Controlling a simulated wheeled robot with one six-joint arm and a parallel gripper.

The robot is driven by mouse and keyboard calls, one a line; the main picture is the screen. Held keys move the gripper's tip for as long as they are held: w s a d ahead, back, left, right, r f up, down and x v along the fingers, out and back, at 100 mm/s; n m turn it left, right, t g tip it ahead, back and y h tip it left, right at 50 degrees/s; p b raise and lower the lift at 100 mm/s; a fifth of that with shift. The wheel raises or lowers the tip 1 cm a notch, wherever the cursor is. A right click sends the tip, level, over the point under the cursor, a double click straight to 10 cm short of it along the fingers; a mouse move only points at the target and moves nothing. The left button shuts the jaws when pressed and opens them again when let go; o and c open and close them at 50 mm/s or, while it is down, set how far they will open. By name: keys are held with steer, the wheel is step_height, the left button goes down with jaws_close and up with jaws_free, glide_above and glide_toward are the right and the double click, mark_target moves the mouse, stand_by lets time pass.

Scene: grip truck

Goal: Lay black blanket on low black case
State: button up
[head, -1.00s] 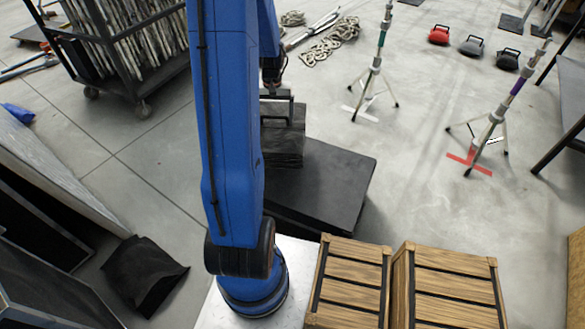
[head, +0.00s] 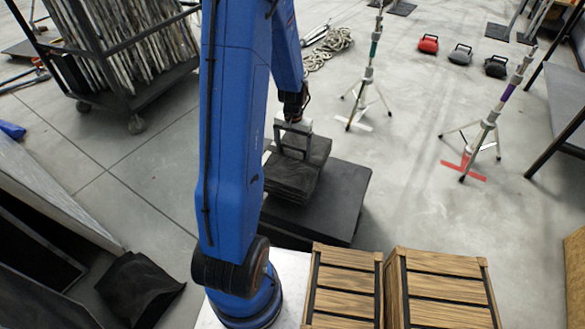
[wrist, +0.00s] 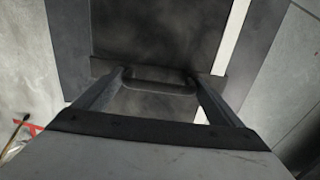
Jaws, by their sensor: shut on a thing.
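The folded black blanket (head: 298,172) is a thick dark stack in the head view, over the left part of the low black case (head: 345,200). My gripper (head: 292,142) is at its top and is shut on it. In the wrist view the blanket (wrist: 155,35) fills the middle between the two fingers, and my gripper (wrist: 155,85) spans its near edge. The case is a flat, wide black slab on the floor, its right side bare. I cannot tell whether the blanket touches the case or hangs just above it.
Two wooden crates (head: 345,285) stand close in front of the case. Light stands (head: 368,85) are behind and to the right. A cart of rolled material (head: 110,50) is at the back left. A black bag (head: 138,288) lies at the lower left.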

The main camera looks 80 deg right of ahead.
mark_target(293, 161)
steer(key=shift+f, duration=3.65)
steer(key=shift+f, duration=0.1)
steer(key=o, duration=1.9)
steer(key=shift+c, duration=0.2)
step_height(293, 161, up, 12)
steer(key=shift+r, duration=0.1)
